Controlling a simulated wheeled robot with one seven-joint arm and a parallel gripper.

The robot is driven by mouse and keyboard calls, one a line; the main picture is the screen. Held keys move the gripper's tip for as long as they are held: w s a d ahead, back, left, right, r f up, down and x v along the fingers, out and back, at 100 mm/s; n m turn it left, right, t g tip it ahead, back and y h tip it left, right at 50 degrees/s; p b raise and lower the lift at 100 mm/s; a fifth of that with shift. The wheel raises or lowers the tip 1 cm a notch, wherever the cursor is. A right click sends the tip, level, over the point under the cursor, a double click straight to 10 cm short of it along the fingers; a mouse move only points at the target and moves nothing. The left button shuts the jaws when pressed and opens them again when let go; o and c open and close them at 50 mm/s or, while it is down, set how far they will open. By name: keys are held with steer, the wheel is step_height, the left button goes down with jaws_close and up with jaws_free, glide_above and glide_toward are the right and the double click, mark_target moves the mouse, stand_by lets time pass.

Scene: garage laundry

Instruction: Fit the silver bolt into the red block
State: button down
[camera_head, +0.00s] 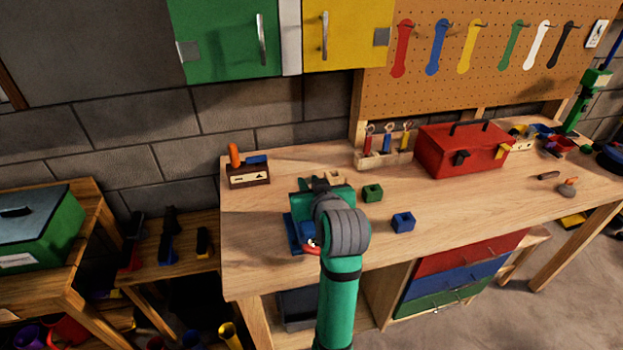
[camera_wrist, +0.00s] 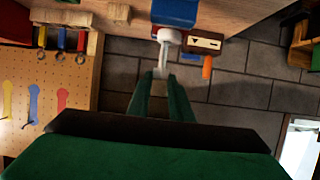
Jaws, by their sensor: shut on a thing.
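My gripper (camera_wrist: 161,75) has its two green fingers close together in the wrist view, shut on the silver bolt (camera_wrist: 169,36). The bolt's pale round head sticks out beyond the fingertips, and a blue thing (camera_wrist: 176,12) lies just past it. I cannot tell whether they touch. A small red and white patch (camera_head: 311,244) shows beside my wrist at a blue fixture (camera_head: 294,232). I cannot tell whether it is the red block, and no other red block is clear.
A green block (camera_head: 373,193) and a blue block (camera_head: 403,223) stand on the workbench (camera_head: 450,208) right of my wrist. A box with an orange handle (camera_head: 249,175) stands back left. A tool rack (camera_head: 383,158) and red toolbox (camera_head: 461,150) stand behind.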

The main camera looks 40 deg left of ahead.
steer(key=shift+s+a+f, duration=0.25)
steer(key=shift+a+f, duration=0.1)
steer(key=shift+f, duration=0.35)
steer(key=shift+d+f, duration=0.1)
steer(key=shift+f, duration=0.2)
steer(key=shift+f, duration=0.1)
steer(key=shift+w, duration=0.25)
steer(key=shift+d+f, duration=0.25)
steer(key=shift+d, duration=0.05)
steer(key=shift+s+a+f, duration=0.25)
steer(key=shift+a+f, duration=0.05)
steer(key=shift+a, duration=0.15)
steer(key=shift+w+d+f, duration=0.1)
steer(key=shift+d+f, duration=0.1)
steer(key=shift+f, duration=0.25)
